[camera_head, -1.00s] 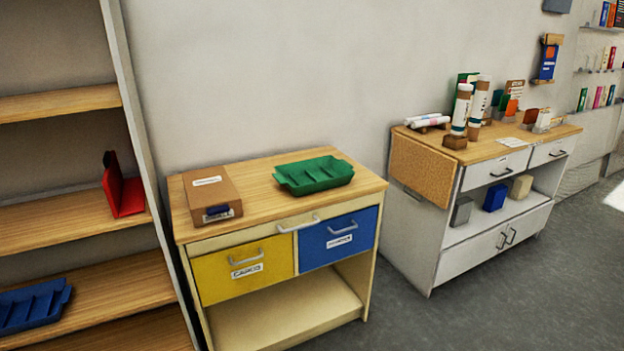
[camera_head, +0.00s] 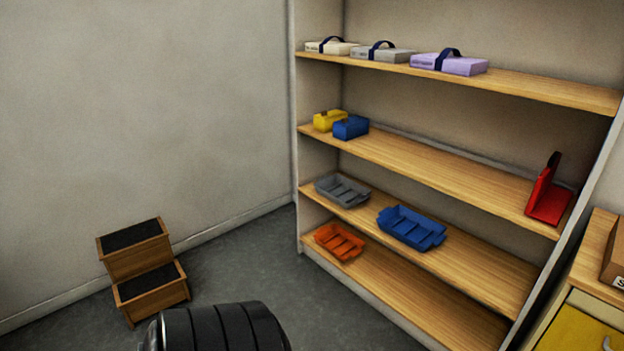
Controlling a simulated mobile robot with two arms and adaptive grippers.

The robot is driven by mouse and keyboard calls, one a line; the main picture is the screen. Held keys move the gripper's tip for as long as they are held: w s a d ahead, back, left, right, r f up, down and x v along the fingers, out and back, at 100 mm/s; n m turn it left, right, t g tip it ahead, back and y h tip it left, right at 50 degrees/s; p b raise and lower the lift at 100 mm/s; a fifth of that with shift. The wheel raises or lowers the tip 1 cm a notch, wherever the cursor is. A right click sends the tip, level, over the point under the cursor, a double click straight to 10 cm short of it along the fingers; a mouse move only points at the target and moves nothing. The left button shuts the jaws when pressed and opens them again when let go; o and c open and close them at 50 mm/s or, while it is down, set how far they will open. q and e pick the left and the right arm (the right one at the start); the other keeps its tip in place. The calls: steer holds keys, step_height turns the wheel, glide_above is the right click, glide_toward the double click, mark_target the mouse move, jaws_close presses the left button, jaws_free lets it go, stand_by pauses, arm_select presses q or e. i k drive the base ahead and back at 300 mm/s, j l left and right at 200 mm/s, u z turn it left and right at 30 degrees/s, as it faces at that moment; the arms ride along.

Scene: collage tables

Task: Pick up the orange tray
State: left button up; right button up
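The orange tray (camera_head: 339,242) lies on the lowest visible shelf of the wooden shelving unit, at its left end. It is a shallow tray with dividers. A grey tray (camera_head: 342,190) sits on the shelf above it, and a blue tray (camera_head: 411,227) sits to the right of the grey one. Neither of my grippers shows in the head view. Only a dark ribbed part, likely mine, shows at the bottom edge.
The shelving unit (camera_head: 452,163) has upright side panels. Higher shelves hold yellow and blue boxes (camera_head: 350,127), a red stand (camera_head: 548,192) and several strapped boxes (camera_head: 448,63). A wooden step stool (camera_head: 144,270) stands at left. Grey floor (camera_head: 240,258) lies clear between stool and shelves.

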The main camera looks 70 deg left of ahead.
mark_target(341, 243)
steer(key=j+u, duration=0.15)
steer(key=u, duration=1.75)
steer(key=i+j+z, duration=0.35)
steer(key=i+j, duration=1.1)
